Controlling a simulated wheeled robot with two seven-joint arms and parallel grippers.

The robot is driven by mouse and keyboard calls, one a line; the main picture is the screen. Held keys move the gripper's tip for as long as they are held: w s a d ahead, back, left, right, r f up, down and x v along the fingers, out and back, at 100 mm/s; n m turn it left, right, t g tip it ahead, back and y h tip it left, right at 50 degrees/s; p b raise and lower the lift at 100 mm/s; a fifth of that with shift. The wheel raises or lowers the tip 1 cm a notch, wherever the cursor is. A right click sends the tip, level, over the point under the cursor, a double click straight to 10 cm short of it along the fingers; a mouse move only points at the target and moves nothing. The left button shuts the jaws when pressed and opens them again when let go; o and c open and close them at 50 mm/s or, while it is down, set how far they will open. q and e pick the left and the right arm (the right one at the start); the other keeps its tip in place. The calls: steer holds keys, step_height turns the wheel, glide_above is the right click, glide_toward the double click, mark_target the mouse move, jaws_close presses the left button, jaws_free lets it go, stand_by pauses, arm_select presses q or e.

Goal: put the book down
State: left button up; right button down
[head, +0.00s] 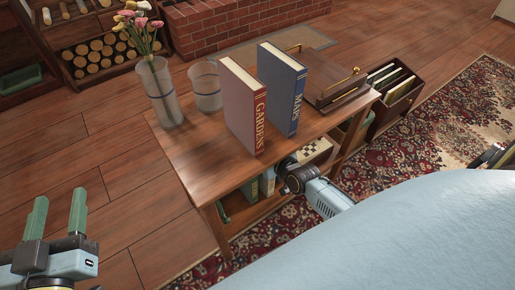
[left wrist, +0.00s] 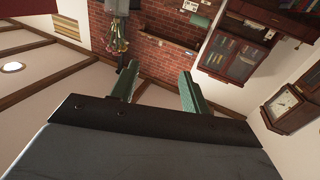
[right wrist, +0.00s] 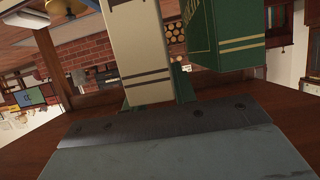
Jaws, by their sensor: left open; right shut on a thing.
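My right gripper (right wrist: 158,90) is shut on a cream book (right wrist: 140,45) with dark bands, seen in the right wrist view. A green book (right wrist: 228,38) with gold lettering stands just right of it; I cannot tell whether they touch. In the head view my right wrist (head: 296,176) reaches in at the front of the wooden table (head: 190,152), below its top; its fingers are hidden there. A red book, GARDENS (head: 240,110), and a blue book, MAPS (head: 282,88), stand upright on the top. My left gripper (head: 58,205) is open and empty, left of the table.
A vase of flowers (head: 158,95) and an empty glass (head: 206,88) stand at the top's left end. A wooden tray (head: 335,92) with brass handles is at the right end. Below are a chessboard box (head: 314,150) and green books (head: 266,182). A crate (head: 398,90) stands beyond.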

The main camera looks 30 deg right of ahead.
steer(key=shift+w, duration=0.6)
arm_select(q)
steer(key=shift+s+d+r+t+h+b, duration=0.15)
steer(key=shift+r+t+h+b, duration=0.15)
steer(key=shift+r+t, duration=0.7)
steer(key=shift+d+r+t+h+b, duration=0.1)
steer(key=shift+r+t+h+b, duration=0.15)
steer(key=shift+r+t, duration=0.75)
arm_select(e)
steer(key=shift+s+f, duration=0.1)
steer(key=shift+f, duration=0.05)
arm_select(q)
steer(key=shift+r+g, duration=0.35)
steer(key=shift+g, duration=0.05)
arm_select(e)
steer(key=shift+f, duration=0.1)
steer(key=c, duration=1.1)
jaws_free()
steer(key=shift+f, duration=0.1)
arm_select(q)
steer(key=shift+s+r, duration=0.1)
steer(key=shift+r, duration=0.1)
